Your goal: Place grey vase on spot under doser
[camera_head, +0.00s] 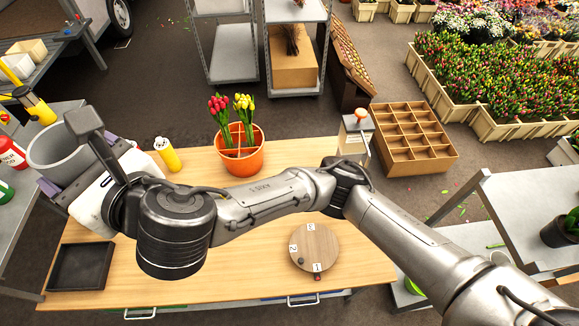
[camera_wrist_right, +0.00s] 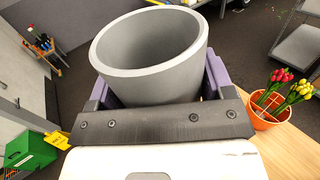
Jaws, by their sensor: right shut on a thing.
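The grey vase (camera_head: 58,143) is a wide, hollow, round pot at the left of the head view, held off the left end of the wooden table. It also fills the upper middle of the right wrist view (camera_wrist_right: 150,55), with its mouth open and empty. My right gripper (camera_head: 78,166) is shut on the vase, with its purple fingers on either side of the wall in the wrist view (camera_wrist_right: 160,88). I cannot tell for certain which object is the doser, and no marked spot under one is clear. My left gripper is not in view.
A compartment crate (camera_head: 410,165) stands behind.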

